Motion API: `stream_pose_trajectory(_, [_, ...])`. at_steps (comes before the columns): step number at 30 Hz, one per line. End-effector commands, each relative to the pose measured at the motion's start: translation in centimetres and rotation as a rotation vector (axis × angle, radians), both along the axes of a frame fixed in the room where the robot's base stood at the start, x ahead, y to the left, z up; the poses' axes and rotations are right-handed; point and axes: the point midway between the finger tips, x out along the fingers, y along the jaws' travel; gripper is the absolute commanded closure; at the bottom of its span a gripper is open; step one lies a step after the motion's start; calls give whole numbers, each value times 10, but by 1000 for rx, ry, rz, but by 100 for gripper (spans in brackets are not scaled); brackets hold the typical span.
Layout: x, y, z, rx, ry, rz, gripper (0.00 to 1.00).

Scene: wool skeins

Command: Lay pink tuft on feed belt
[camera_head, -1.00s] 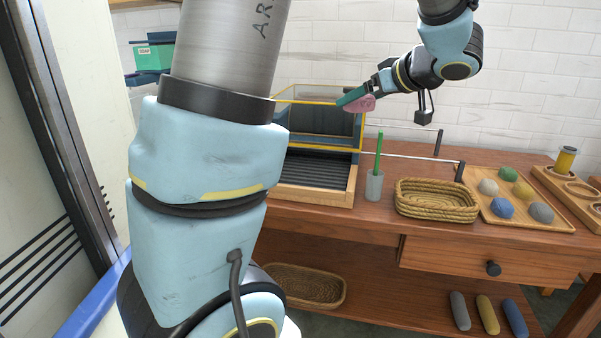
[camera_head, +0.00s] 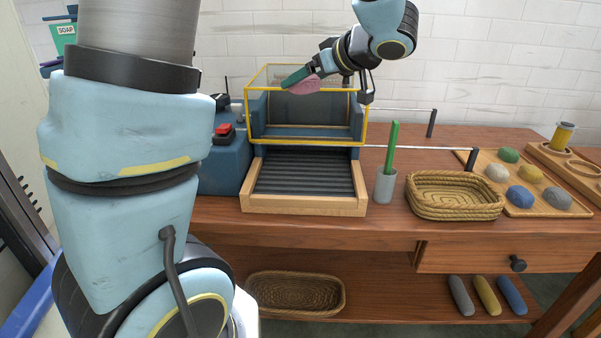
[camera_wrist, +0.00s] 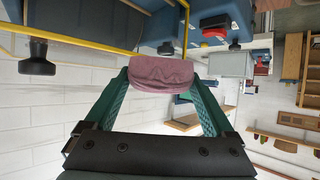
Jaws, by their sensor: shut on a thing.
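The feed belt (camera_head: 305,176) is a dark ribbed surface in a wooden frame, below the tuft and nearer to me. The belt looks bare. The tuft is apart from the belt.
A yellow-framed clear guard (camera_head: 364,120) stands behind the belt. A red button (camera_head: 223,129) is on the blue housing at left. A grey cup (camera_head: 385,187) with a green stick, a wicker basket (camera_head: 455,207) and a tray (camera_head: 522,211) of coloured tufts stand to the right.

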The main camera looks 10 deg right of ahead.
Motion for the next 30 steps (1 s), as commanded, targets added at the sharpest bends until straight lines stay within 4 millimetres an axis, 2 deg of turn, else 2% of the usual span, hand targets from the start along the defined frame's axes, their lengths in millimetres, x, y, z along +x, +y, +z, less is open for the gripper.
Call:
stream_pose_trajectory(1, [-1,1,-16,6,6,0,63])
stream_pose_trajectory(3, [0,1,-35,6,5,0,63])
stream_pose_trajectory(18, [0,1,-162,5,5,0,63])
stream_pose_trajectory(22, [0,1,-185,2,3,0,63])
stream_pose_trajectory(30, [0,0,-203,1,1,0,63])
